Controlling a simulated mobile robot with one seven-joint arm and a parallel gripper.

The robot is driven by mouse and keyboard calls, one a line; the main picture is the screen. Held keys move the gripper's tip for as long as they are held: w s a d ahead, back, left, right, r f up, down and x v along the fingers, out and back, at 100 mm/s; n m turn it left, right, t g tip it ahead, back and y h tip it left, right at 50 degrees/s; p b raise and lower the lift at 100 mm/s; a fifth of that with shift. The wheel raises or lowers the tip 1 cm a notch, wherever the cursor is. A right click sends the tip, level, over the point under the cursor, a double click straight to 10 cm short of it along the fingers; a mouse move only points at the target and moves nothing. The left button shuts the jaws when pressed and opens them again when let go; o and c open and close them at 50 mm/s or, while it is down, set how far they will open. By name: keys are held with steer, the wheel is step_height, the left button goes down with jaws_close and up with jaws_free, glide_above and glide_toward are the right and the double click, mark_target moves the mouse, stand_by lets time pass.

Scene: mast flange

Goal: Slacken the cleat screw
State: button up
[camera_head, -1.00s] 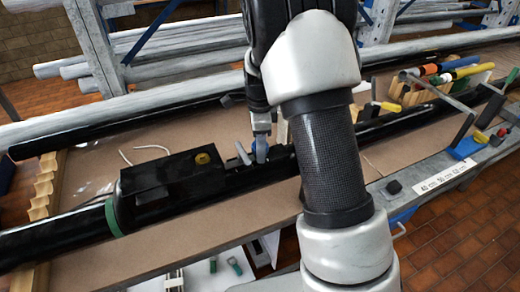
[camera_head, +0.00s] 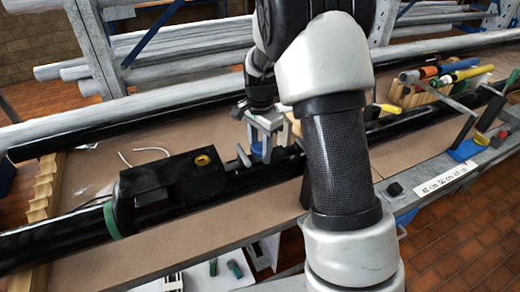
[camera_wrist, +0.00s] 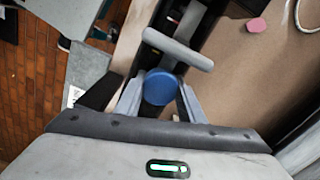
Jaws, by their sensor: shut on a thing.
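A blue round screw head (camera_wrist: 160,87), which I take for the cleat screw, sits between the two grey fingers of my gripper (camera_wrist: 161,101) in the wrist view. My gripper (camera_head: 263,148) is shut on it and points down at the black mast tube (camera_head: 65,235). In the head view only a bit of the blue head (camera_head: 257,149) shows between the fingers. A grey bar-shaped cleat (camera_wrist: 178,48) stands right beside the screw; it also shows left of the fingers in the head view (camera_head: 243,156). The screw's shank is hidden.
A green band (camera_head: 112,219) circles the tube. Colour-handled tools (camera_head: 450,75) stand in a wooden rack at right. A white cord (camera_head: 145,152) lies on the board behind.

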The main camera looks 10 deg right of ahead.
steer(key=o, duration=1.1)
steer(key=shift+r+p, duration=1.8)
steer(key=shift+r, duration=0.7)
steer(key=shift+r, duration=0.1)
steer(key=s+r+n+t, duration=0.3)
steer(key=s+r+n, duration=0.3)
steer(key=s+r, duration=0.8)
steer(key=s+r+n+t, duration=0.1)
steer(key=s+n, duration=0.1)
steer(key=s, duration=0.2)
steer(key=s+r+n, duration=0.2)
steer(key=s, duration=0.2)
steer(key=s+r+n+t, duration=0.1)
steer(key=s+n, duration=0.1)
steer(key=s, duration=0.2)
steer(key=shift+r+t, duration=0.3)
steer(key=shift+r, duration=0.05)
